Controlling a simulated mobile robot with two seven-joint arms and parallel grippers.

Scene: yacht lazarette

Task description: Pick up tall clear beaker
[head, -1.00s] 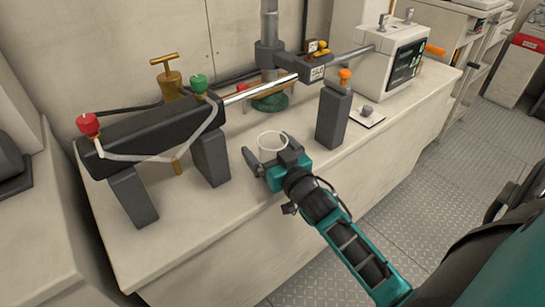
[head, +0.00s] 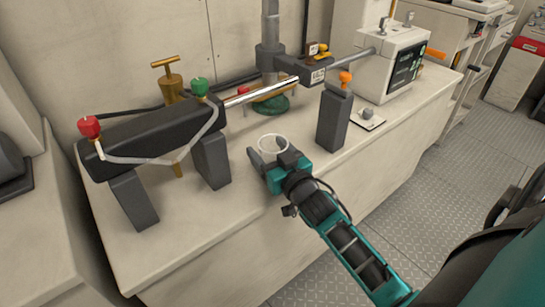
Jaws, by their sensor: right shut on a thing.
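The tall clear beaker (head: 272,142) shows mainly as a pale ring-shaped rim on the cream bench top. Its clear body is hard to make out, and my gripper hides part of it. My right gripper (head: 266,160) reaches in from the lower right, with its fingers around the beaker just below the rim. It is shut on the beaker. I cannot tell whether the beaker's base touches the bench. My left gripper is not in view.
The bench (head: 225,240) carries a black cylinder on grey supports (head: 150,135) at left. A dark grey block with an orange knob (head: 333,118) stands close right of the beaker. A white box with a screen (head: 392,62) stands behind. The bench's front is clear.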

